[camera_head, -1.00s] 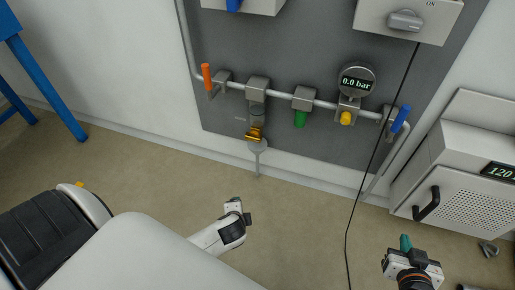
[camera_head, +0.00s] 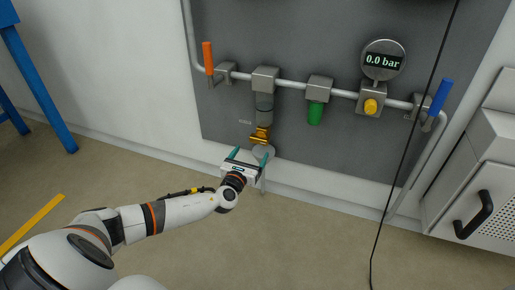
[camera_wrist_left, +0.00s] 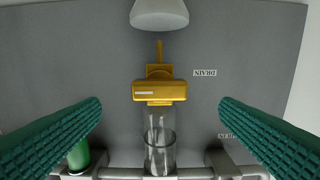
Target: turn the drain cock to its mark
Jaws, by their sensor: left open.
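The yellow drain cock (camera_head: 261,134) sits under a clear bowl (camera_head: 264,110) on the pipe. In the left wrist view its bar-shaped handle (camera_wrist_left: 160,91) lies crosswise, with a white line near its left end. A DRAIN label (camera_wrist_left: 205,73) is beside it on the panel, upside down in that view. I cannot make out a separate target mark. My left gripper (camera_head: 250,156) is open just below the cock. Its green fingers stand wide on either side of the cock in the wrist view, apart from it. My right gripper is out of view.
A pale grey cup (camera_head: 263,151) with a stem is under the cock. A green part (camera_head: 315,113), a yellow knob (camera_head: 370,106), a gauge reading 0.0 bar (camera_head: 383,61), and orange (camera_head: 208,58) and blue (camera_head: 440,97) levers line the pipe. A black cable (camera_head: 409,135) hangs at right.

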